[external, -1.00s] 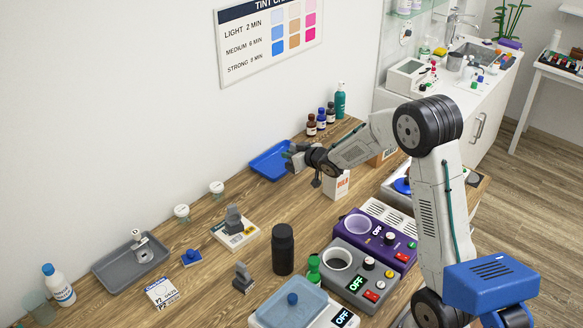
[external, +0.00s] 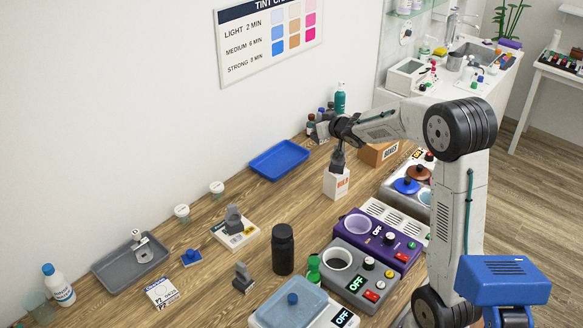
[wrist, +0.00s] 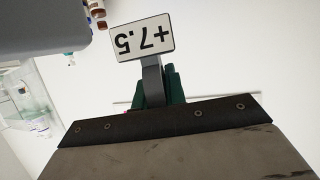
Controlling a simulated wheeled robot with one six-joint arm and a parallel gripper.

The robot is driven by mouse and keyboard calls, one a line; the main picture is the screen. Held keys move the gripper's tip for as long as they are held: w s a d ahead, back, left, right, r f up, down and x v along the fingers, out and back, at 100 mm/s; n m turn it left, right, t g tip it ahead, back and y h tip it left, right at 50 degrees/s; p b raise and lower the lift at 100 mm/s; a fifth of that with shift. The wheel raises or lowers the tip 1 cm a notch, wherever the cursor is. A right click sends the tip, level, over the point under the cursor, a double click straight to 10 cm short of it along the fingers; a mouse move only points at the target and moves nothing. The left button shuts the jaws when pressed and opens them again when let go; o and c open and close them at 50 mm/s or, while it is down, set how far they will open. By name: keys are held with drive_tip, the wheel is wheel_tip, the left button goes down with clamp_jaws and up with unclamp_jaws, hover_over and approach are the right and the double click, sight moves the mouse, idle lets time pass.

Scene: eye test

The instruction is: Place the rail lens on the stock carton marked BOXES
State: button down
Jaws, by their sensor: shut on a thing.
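My gripper (external: 331,128) is shut on a grey rail lens (external: 321,131) and holds it up in front of the small bottles, pointing toward the wall. In the wrist view the lens's white plate, marked +7.5 (wrist: 142,38), appears upside down on a grey stem. The brown stock carton marked BOXES (external: 377,154) stands on the bench to the right of my gripper. The lens is apart from it, and my forearm covers part of its upper side.
A white BULB carton (external: 337,186) stands below my wrist; a grey piece (external: 338,160) shows at its top, and whether it rests there is unclear. A blue tray (external: 279,160) lies left. Brown bottles (external: 311,123) and a teal bottle (external: 340,99) stand behind.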

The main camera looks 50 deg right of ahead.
drive_tip(key=s+d+m+g+h, duration=0.4)
drive_tip(key=s+d+m+h, duration=0.2)
drive_tip(key=s+d, duration=1.5)
wheel_tip(320, 180, down, 5)
drive_tip(key=w+d, duration=0.3)
drive_tip(key=w, duration=0.1)
drive_tip(key=w+d+f, duration=0.1)
drive_tip(key=w+d, duration=0.2)
drive_tip(key=w, duration=0.1)
drive_tip(key=w+d, duration=0.4)
drive_tip(key=shift+w+f, duration=0.35)
drive_tip(key=shift+w, duration=0.05)
drive_tip(key=shift+a+f, duration=0.1)
drive_tip(key=shift+f, duration=1.65)
drive_tip(key=shift+f, duration=0.1)
drive_tip(key=c, duration=1.5)
unclamp_jaws()
drive_tip(key=shift+o, duration=0.2)
